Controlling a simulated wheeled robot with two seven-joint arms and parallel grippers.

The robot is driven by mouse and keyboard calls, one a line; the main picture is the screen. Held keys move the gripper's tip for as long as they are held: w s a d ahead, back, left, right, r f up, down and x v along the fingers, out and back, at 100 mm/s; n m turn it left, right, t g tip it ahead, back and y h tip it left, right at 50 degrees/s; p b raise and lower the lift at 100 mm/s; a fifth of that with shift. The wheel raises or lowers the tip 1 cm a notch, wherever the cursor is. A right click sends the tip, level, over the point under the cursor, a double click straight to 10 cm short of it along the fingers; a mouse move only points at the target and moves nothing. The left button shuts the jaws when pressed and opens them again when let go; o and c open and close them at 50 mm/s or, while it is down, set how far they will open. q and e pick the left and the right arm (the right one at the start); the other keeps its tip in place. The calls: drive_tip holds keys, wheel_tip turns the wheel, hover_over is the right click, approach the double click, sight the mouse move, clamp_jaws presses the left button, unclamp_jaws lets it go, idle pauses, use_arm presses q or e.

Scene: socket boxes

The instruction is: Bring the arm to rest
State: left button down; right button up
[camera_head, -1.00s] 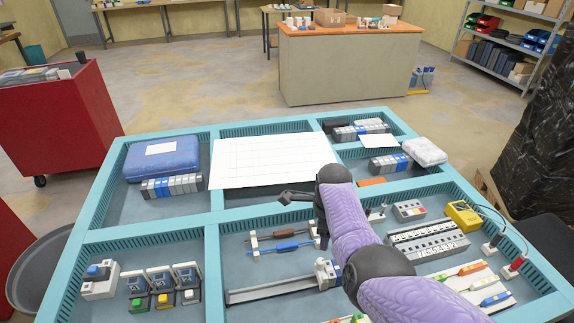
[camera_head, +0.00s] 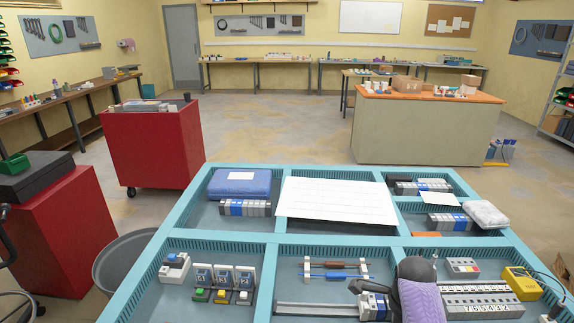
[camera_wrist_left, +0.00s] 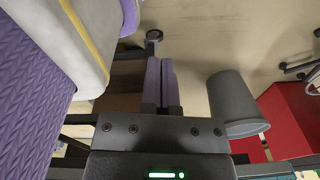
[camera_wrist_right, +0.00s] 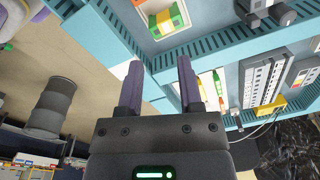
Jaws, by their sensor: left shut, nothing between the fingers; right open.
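My right arm (camera_head: 420,297) comes into the head view at the bottom right, low over the front of the turquoise divided tray table. My right gripper (camera_wrist_right: 160,70) shows in the right wrist view with its two fingers apart and nothing between them. The turquoise tray rim (camera_wrist_right: 213,37) lies beyond its fingers. My left gripper (camera_wrist_left: 160,68) shows only in the left wrist view. Its fingers are together and empty, pointing over the floor beside a grey bin (camera_wrist_left: 236,103). The left arm is not in the head view.
The tray table (camera_head: 262,238) holds a blue case (camera_head: 240,184), a white sheet (camera_head: 338,200), small switch units (camera_head: 222,280) and a yellow meter (camera_head: 521,283). Red cabinets (camera_head: 155,148) and the grey bin (camera_head: 127,262) stand to the left.

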drive_tip(key=s+f+n, duration=0.1)
drive_tip(key=s+n, duration=0.2)
drive_tip(key=s+f+n+t+h, duration=0.1)
drive_tip(key=s+n, duration=0.2)
drive_tip(key=n, duration=0.1)
drive_tip(key=s+d+n, duration=0.1)
drive_tip(key=s+n, duration=0.2)
drive_tip(key=s, duration=0.1)
drive_tip(key=shift+s+f+n+t+h, duration=0.1)
drive_tip(key=shift+f+n+t+h, duration=0.2)
drive_tip(key=shift+f, duration=0.1)
drive_tip(key=s+a+r+n+t+y, duration=0.1)
drive_tip(key=s+a+r+n, duration=0.1)
drive_tip(key=s+a+n, duration=0.35)
drive_tip(key=s+a+r+n+t+y, duration=0.1)
drive_tip(key=s+a+r+n, duration=0.2)
drive_tip(key=s+n, duration=0.55)
drive_tip(key=s+f+g+b, duration=0.25)
drive_tip(key=f+b, duration=0.35)
drive_tip(key=f, duration=1.9)
use_arm(q)
wheel_tip(320, 180, down, 11)
drive_tip(key=b, duration=0.5)
drive_tip(key=shift+s+a, duration=0.2)
drive_tip(key=shift+s, duration=0.1)
use_arm(e)
drive_tip(key=s+d+f, duration=0.3)
drive_tip(key=s+f, duration=1)
drive_tip(key=shift+s+f+g, duration=0.35)
drive_tip(key=shift+f, duration=0.05)
